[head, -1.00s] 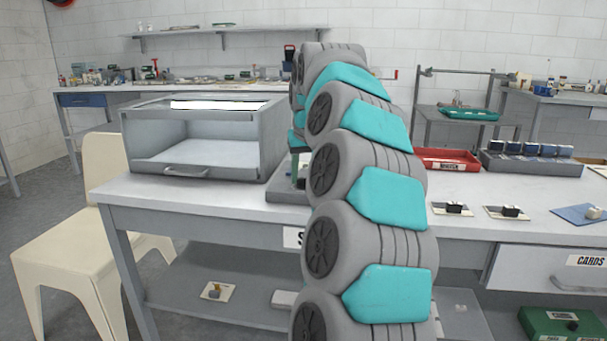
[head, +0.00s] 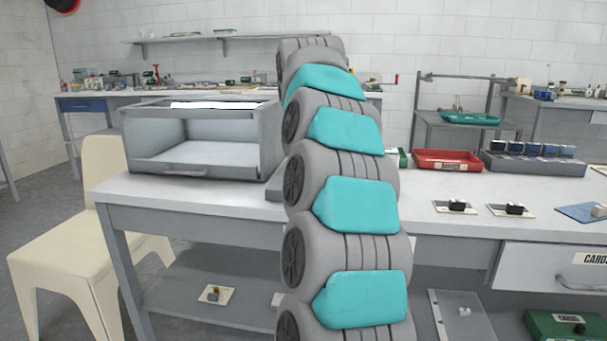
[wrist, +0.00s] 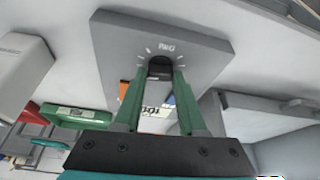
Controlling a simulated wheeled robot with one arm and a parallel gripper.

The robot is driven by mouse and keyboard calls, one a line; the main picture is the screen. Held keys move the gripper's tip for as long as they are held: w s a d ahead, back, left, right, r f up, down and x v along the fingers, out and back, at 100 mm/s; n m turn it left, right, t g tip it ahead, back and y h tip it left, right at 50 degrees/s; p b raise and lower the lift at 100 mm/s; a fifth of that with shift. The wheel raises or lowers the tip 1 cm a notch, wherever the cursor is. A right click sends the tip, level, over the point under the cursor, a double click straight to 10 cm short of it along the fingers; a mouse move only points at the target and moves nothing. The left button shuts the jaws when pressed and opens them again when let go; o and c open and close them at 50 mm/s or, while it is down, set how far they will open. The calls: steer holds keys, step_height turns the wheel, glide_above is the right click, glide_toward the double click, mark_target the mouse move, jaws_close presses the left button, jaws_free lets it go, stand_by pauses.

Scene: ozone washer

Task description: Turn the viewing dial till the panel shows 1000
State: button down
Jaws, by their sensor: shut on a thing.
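In the wrist view, the dark viewing dial (wrist: 160,68) sits on a grey plate (wrist: 115,45) with white tick marks and a small label around it. My gripper (wrist: 158,74), with two green fingers, is shut on the dial from both sides. Part of a white panel with dark digits (wrist: 157,111) shows between the fingers. The fingers hide some of it, and I cannot read its full number. In the head view my own arm hides my gripper, the dial and the panel.
A grey open-fronted cabinet (head: 200,172) with a handle stands left of my arm on the bench (head: 140,190). A red tray (head: 447,167) and a rack of dark blocks (head: 535,165) stand to the right. In the wrist view a green box (wrist: 75,115) lies to the left.

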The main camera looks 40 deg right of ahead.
steer(key=shift+c, duration=2.4)
jaws_free()
steer(key=v, duration=0.7)
steer(key=shift+r, duration=0.3)
steer(key=shift+s, duration=0.1)
steer(key=s+a+f+n+g+y, duration=0.1)
steer(key=s+a+f+n, duration=0.25)
steer(key=a+f, duration=0.5)
steer(key=s+a+f+n+g+y, duration=0.15)
steer(key=s+a+f, duration=0.35)
steer(key=a, duration=0.7)
steer(key=s+a+f+n+g, duration=0.1)
steer(key=s+a+f, duration=0.4)
steer(key=s+f, duration=0.4)
steer(key=s+a+f+n+g, duration=0.1)
steer(key=s+a+f+n, duration=0.1)
steer(key=s+a+f, duration=0.3)
steer(key=s+f, duration=0.4)
steer(key=s, duration=0.5)
steer(key=shift+a+g, duration=0.25)
steer(key=shift+g, duration=0.1)
